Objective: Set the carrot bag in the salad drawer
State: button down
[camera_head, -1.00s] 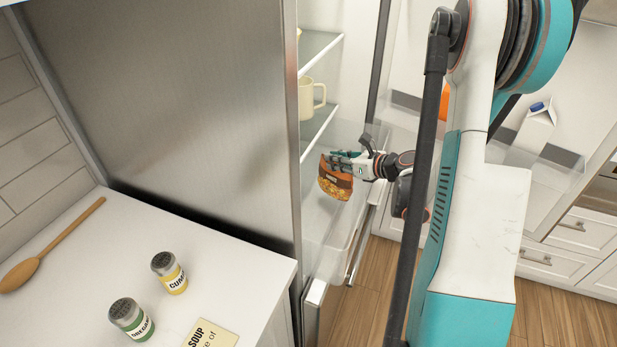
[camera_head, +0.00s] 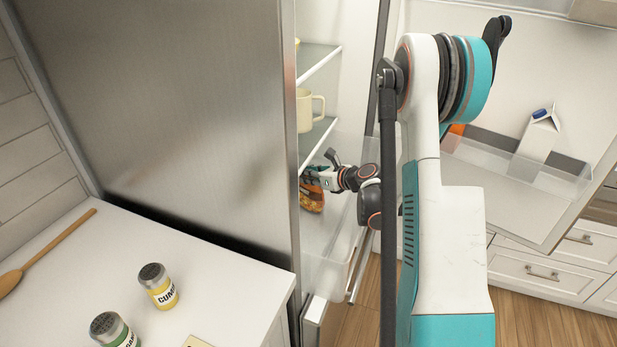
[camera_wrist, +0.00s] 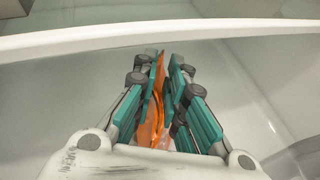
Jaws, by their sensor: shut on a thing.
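The orange carrot bag (camera_head: 311,197) hangs from my gripper (camera_head: 312,178) inside the open fridge, and the fridge's side wall partly hides it. In the wrist view my gripper (camera_wrist: 168,70) is shut on the carrot bag (camera_wrist: 155,112), with the teal fingers on both sides of it. The salad drawer (camera_head: 327,272) is a clear bin low in the fridge, pulled out. In the wrist view its pale rim (camera_wrist: 60,40) crosses above the fingertips. The drawer floor is mostly hidden in the body camera view, and I cannot tell whether the bag touches it.
A cream mug (camera_head: 306,110) stands on a fridge shelf above. The fridge side wall (camera_head: 200,100) is close on the left. The open door's clear bin (camera_head: 520,165) holds a white carton (camera_head: 538,135). The counter (camera_head: 215,275) holds a cumin shaker (camera_head: 158,286) and a wooden spoon (camera_head: 50,250).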

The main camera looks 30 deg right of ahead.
jog(key=c, duration=1.6)
grip_release()
jog(key=shift+c, duration=0.2)
jog(key=p+v, duration=0.3)
jog(key=v, duration=0.9)
